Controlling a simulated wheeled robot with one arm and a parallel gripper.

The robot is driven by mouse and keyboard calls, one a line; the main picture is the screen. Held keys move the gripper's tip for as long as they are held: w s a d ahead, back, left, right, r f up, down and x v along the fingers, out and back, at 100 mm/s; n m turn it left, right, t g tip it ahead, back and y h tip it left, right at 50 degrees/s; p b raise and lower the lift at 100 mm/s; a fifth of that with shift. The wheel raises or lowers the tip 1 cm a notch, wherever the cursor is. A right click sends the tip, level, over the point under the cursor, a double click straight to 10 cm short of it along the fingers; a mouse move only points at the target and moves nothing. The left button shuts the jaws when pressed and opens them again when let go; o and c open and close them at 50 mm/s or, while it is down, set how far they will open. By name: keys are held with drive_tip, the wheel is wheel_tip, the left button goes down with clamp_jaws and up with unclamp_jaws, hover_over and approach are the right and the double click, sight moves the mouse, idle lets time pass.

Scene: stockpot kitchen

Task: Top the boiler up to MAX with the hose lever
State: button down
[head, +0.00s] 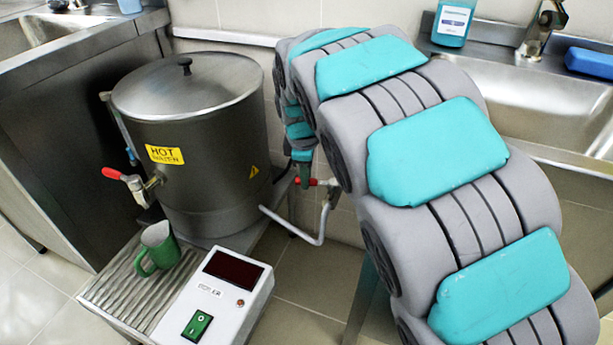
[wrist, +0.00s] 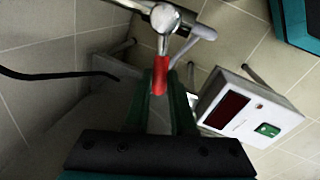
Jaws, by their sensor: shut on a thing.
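The steel boiler (head: 215,135) stands at the left in the head view, with its lid on and a yellow "HOT WATER" label. A sight tube (head: 128,142) runs up its left side; its level and any MAX mark are too small to read. The red hose lever (wrist: 158,78) sits on a metal valve (wrist: 165,20) in the wrist view; its red also shows in the head view (head: 312,182). My gripper (wrist: 160,88) is shut on this lever, one green finger on each side. In the head view my arm partly hides the gripper.
A red-handled tap (head: 125,178) sticks out from the boiler front. A green mug (head: 158,246) stands on the ribbed drain tray (head: 118,290). A white control box (head: 225,290) with a dark display and green switch is beside it. A bent pipe (head: 300,233) runs between boiler and valve.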

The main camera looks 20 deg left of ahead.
drive_tip(key=shift+s+d+n+g+y+b, duration=0.2)
drive_tip(key=shift+s+d+n, duration=0.35)
drive_tip(key=shift+n, duration=0.8)
drive_tip(key=shift+s+d+n+g+y+b, duration=0.1)
drive_tip(key=shift+s+d+n+y+b, duration=0.2)
drive_tip(key=shift+s+n, duration=0.75)
drive_tip(key=shift+s+d+n+g+y+b, duration=0.1)
drive_tip(key=shift+s+d+n+y+b, duration=0.25)
drive_tip(key=shift+n, duration=1.35)
drive_tip(key=shift+d, duration=0.15)
drive_tip(key=c, duration=0.8)
unclamp_jaws()
drive_tip(key=shift+o, duration=0.2)
drive_tip(key=w+v, duration=0.1)
drive_tip(key=v, duration=0.6)
drive_tip(key=shift+s+r, duration=0.45)
drive_tip(key=shift+s, duration=0.1)
